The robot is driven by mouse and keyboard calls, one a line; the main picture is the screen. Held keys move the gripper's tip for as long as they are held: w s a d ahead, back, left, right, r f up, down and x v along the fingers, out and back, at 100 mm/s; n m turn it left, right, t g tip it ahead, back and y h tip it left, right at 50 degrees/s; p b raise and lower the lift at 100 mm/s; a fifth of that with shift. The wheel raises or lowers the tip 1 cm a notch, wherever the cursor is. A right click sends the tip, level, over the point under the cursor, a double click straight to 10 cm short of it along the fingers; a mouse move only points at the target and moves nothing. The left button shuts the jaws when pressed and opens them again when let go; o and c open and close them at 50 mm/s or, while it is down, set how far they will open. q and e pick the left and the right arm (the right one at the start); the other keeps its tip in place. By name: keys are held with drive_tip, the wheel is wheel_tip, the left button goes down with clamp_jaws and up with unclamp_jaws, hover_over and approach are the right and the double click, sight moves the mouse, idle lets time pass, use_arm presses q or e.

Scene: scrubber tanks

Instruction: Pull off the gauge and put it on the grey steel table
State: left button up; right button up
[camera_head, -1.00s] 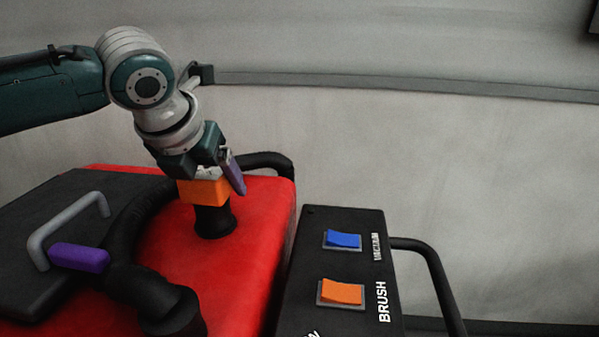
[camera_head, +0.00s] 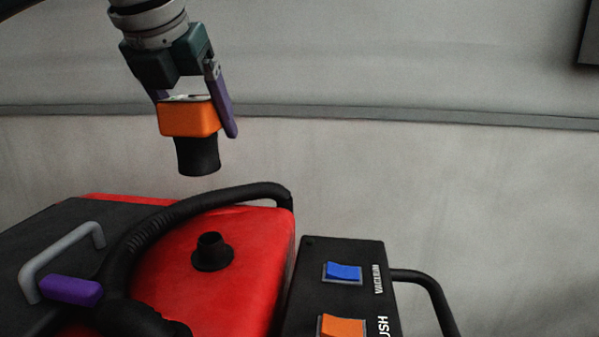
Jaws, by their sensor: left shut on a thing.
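The gauge (camera_head: 188,120) has an orange block body, a pale top and a black lower sleeve. My left gripper (camera_head: 196,108) is shut on its orange body, with purple fingers on either side. It holds the gauge upright in the air, clear of the machine. Below it, a black stub with a flared base (camera_head: 212,253) stands bare on the red tank (camera_head: 255,245). The grey steel table is not in view. My right gripper is not in view.
A black hose (camera_head: 135,242) curves over the red tank. A grey handle with a purple grip (camera_head: 70,289) sits on the black lid at left. A black control panel (camera_head: 315,255) with blue and orange switches stands at right, beside a black handlebar (camera_head: 432,285).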

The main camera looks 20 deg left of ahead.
use_arm(q)
wheel_tip(320, 180, up, 6)
drive_tip(key=shift+r, duration=0.1)
drive_tip(key=shift+r+p, duration=0.5)
wheel_tip(320, 180, up, 2)
drive_tip(key=p, duration=0.4)
drive_tip(key=shift+r, duration=0.1)
